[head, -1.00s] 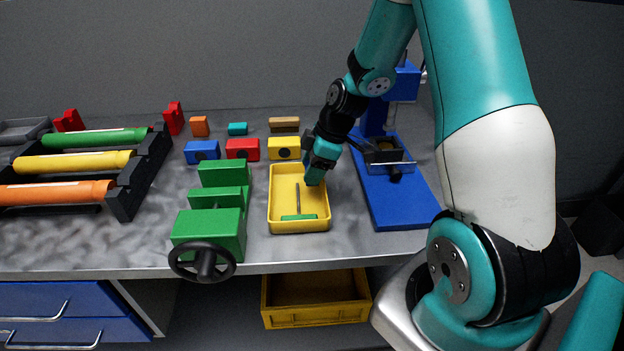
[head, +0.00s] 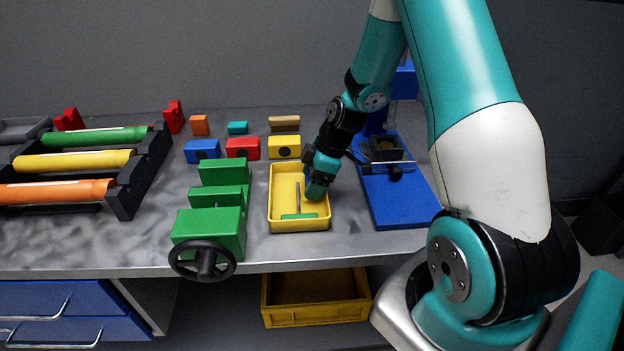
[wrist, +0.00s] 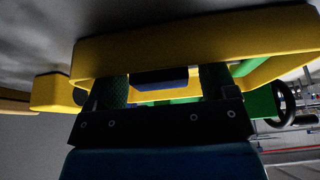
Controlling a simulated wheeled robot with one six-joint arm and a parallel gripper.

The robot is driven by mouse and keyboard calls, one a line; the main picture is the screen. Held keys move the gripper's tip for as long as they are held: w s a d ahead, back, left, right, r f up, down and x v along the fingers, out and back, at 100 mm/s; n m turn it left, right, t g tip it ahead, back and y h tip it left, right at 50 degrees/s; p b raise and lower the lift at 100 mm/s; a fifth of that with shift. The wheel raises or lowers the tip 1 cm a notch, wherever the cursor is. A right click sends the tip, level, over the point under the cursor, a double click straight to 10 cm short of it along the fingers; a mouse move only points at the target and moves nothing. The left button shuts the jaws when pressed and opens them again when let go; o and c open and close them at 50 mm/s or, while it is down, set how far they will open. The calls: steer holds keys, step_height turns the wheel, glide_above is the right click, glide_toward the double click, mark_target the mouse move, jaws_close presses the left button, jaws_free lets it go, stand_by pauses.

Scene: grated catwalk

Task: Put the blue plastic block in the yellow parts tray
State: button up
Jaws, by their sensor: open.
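The yellow parts tray (head: 325,213) lies on the bench, with a green T-shaped piece (head: 298,216) inside. My gripper (head: 315,192) points down into the right side of the tray. In the wrist view its open fingers (wrist: 163,84) stand on either side of a dark blue block (wrist: 160,78), with the tray's yellow wall (wrist: 190,42) around them. The fingers hide this block in the head view. I cannot tell whether it rests on the tray floor.
A green vise (head: 210,225) with a black handwheel stands close left of the tray. A blue-based machine (head: 400,205) stands to the right. Blue (head: 202,151), red (head: 243,148) and yellow (head: 284,147) blocks line up behind. A rack of coloured rolls (head: 125,195) is at left.

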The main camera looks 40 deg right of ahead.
steer(key=shift+r, duration=0.25)
steer(key=v, duration=1.1)
steer(key=s+a+r+m+g, duration=0.1)
steer(key=s+a+r, duration=0.2)
steer(key=a, duration=0.5)
steer(key=s+a+r, duration=0.3)
steer(key=a+r, duration=0.1)
steer(key=a, duration=0.3)
steer(key=s+a+r+m+g, duration=0.1)
steer(key=s+a+r+m, duration=0.2)
steer(key=s+a, duration=0.8)
steer(key=s+b, duration=0.1)
steer(key=s, duration=0.2)
steer(key=shift+y, duration=0.3)
